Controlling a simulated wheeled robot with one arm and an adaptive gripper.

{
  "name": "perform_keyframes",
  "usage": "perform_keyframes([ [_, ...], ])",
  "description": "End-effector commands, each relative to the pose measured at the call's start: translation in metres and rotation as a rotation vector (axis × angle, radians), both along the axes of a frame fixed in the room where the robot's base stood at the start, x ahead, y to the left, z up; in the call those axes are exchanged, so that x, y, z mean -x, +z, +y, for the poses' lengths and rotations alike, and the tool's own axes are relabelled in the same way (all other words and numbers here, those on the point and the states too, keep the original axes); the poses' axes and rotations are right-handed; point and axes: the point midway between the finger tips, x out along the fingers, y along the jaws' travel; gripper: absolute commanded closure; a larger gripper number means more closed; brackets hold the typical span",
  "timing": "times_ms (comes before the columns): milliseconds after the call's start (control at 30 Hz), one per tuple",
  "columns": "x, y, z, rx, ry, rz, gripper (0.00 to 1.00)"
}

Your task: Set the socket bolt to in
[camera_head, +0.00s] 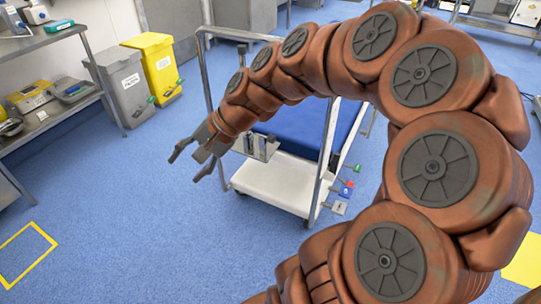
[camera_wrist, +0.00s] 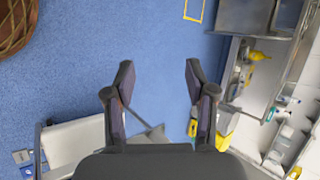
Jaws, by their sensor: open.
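My gripper (camera_head: 185,168) is in front of a wheeled metal-framed table, near its left end in the head view. It is open with nothing between its fingers; the wrist view also shows my gripper (camera_wrist: 159,70) open above blue floor. The table has a white base (camera_head: 275,183) and a blue panel (camera_head: 300,125). On its right side are small coloured parts: green (camera_head: 358,168), red (camera_head: 350,184), blue (camera_head: 345,191) and a grey plate (camera_head: 339,208). They are apart from my gripper. I cannot tell which part, if any, is the socket bolt.
A grey bin (camera_head: 123,85) and a yellow bin (camera_head: 160,65) stand at the back left. Metal shelves (camera_head: 50,120) line the left wall. Blue floor (camera_head: 130,230) is clear at the front left. My arm covers much of the right side.

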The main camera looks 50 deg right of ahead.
Motion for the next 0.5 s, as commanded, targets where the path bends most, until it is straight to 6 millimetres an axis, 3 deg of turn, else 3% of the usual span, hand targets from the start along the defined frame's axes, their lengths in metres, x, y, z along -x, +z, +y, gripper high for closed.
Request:
perform_keyframes([
  [33,-0.010,-0.022,-0.016,-0.040,-0.068,-0.015,0.45],
  [200,-0.035,-0.048,-0.073,-0.181,-0.295,-0.065,0.45],
  [367,-0.048,-0.077,-0.138,-0.317,-0.517,-0.114,0.45],
  [500,-0.046,-0.102,-0.203,-0.439,-0.712,-0.163,0.45],
])
